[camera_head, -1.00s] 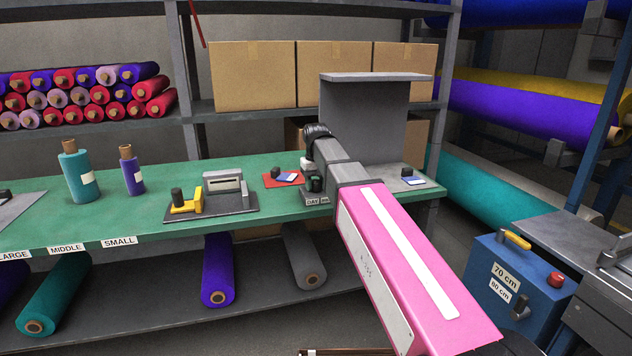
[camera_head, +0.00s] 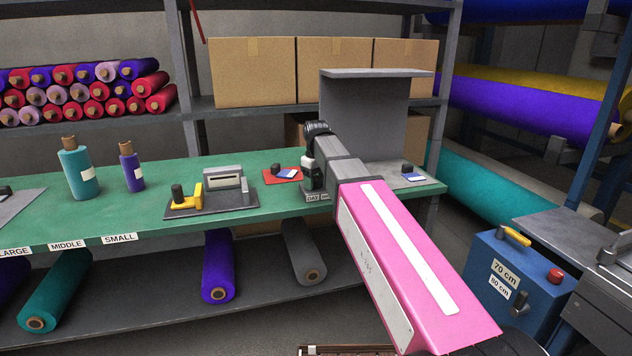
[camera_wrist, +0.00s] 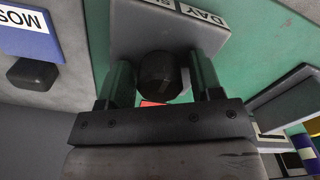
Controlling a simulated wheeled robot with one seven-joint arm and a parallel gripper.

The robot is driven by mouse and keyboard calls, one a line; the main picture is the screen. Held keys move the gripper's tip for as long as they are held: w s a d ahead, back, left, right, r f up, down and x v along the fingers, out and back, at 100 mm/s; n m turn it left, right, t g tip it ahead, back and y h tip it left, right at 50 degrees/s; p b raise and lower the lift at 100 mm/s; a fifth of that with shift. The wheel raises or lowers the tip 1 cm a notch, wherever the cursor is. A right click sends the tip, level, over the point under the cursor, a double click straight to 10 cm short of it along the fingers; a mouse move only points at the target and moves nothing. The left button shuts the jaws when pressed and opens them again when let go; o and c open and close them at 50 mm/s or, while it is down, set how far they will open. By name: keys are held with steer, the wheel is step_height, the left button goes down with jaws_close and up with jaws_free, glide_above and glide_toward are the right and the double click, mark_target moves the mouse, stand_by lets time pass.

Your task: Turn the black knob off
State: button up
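A black knob (camera_wrist: 160,76) stands on a grey box (camera_wrist: 150,30) with a white DAY label in the wrist view. My gripper (camera_wrist: 161,66) is open, with one finger on each side of the knob. Narrow gaps seem to show between fingers and knob; I cannot tell if either touches. In the head view my gripper (camera_head: 312,182) is down at the DAY label (camera_head: 313,197) near the bench's front edge, and my arm hides most of the box and the knob.
A grey upright panel (camera_head: 370,115) stands behind my arm. A blue box (camera_head: 500,270) is at right.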

mark_target(316, 177)
steer(key=shift+r, duration=0.15)
steer(key=shift+r, duration=2.4)
